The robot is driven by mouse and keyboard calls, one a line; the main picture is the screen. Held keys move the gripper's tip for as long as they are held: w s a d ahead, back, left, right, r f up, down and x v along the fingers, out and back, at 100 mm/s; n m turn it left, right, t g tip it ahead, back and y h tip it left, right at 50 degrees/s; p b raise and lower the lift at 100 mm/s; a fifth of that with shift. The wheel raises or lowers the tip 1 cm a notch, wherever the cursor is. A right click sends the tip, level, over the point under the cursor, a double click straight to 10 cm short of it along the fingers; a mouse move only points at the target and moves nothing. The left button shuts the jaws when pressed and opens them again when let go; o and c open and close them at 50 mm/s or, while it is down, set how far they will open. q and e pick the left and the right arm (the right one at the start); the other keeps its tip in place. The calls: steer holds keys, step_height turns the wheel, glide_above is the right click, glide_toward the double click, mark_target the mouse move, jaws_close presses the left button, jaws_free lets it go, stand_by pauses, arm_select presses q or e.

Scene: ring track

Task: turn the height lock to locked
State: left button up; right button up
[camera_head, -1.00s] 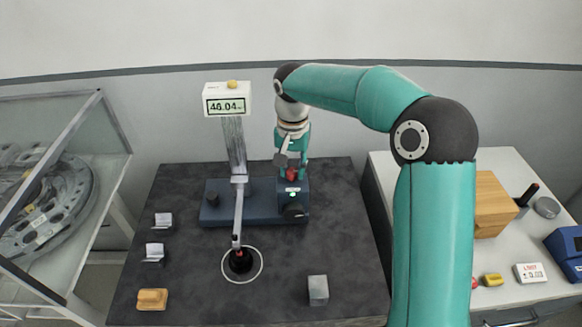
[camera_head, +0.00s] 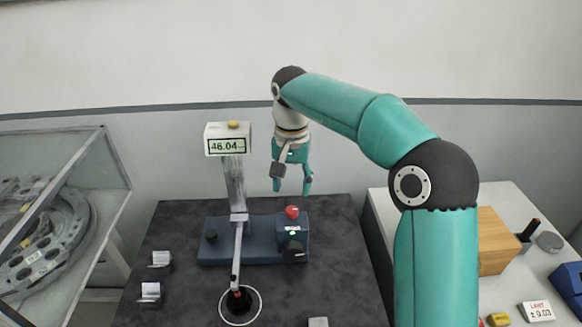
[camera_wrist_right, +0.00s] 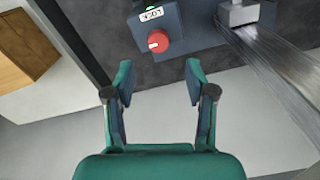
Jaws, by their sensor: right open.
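The height gauge has a dark blue base (camera_head: 262,250), a metal column and a display (camera_head: 226,146) reading about 46.04. A red knob (camera_head: 292,211) is on the right end of the base, with a black knob (camera_head: 294,251) in front of it. I take the red knob to be the height lock; it also shows in the right wrist view (camera_wrist_right: 159,42), with a white mark on its left side and a small label (camera_wrist_right: 151,14) that I cannot read surely. My right gripper (camera_head: 291,187) is open and empty above the red knob, apart from it. My left gripper is out of view.
The gauge's arm reaches down to a black part inside a white circle (camera_head: 240,306) on the dark table. Small metal blocks (camera_head: 151,293) stand at the left. A glass case (camera_head: 60,220) is at far left. A wooden box (camera_head: 494,240) is on the white bench at right.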

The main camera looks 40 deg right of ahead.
step_height(320, 180, up, 5)
steer(key=shift+f, duration=0.1)
stand_by(0.7)
